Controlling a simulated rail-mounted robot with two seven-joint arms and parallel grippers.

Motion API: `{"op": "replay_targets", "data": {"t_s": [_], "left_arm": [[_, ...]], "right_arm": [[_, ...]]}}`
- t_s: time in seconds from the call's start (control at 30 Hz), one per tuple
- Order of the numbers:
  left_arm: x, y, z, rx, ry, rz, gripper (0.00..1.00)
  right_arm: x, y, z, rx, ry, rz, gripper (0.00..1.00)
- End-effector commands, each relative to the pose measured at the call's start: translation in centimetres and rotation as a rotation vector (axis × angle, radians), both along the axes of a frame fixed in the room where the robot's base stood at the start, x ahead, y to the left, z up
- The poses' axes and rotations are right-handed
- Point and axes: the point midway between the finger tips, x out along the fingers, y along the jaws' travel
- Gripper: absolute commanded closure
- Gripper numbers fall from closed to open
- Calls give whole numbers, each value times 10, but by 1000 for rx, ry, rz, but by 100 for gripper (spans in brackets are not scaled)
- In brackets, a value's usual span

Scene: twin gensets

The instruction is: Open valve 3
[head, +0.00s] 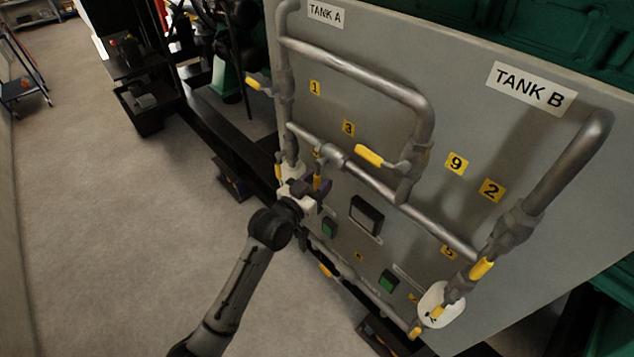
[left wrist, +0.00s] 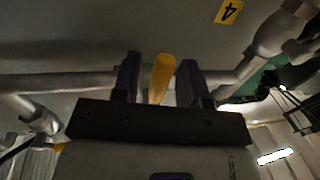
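The panel carries a yellow label 3 (head: 348,128). Below and left of it, a yellow lever (head: 317,182) hangs down from a valve on the middle pipe (head: 332,155). My left gripper (head: 312,184) is at this lever. In the left wrist view the yellow lever (left wrist: 161,78) stands between the two dark fingers of my left gripper (left wrist: 158,80). Gaps show on both sides of it, so the gripper is open around the lever. The gripper partly hides the lever in the head view. My right gripper is not in view.
Another yellow lever (head: 369,156) lies close by on the right, below the upper pipe loop (head: 365,78). The valve 1 lever (head: 258,84) sticks out to the left. A square display (head: 366,214) and green buttons sit below. Floor (head: 110,220) at the left is clear.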

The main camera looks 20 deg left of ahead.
Motion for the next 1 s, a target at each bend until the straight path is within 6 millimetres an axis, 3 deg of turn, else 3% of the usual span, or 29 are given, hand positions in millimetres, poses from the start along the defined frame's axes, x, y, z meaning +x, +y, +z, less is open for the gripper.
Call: {"op": "replay_targets", "data": {"t_s": [0.4,1.0], "left_arm": [[0,0,0,0,0,0,100],[0,1,1,63,-30,0,100]], "right_arm": [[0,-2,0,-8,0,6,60],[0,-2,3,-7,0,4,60]]}}
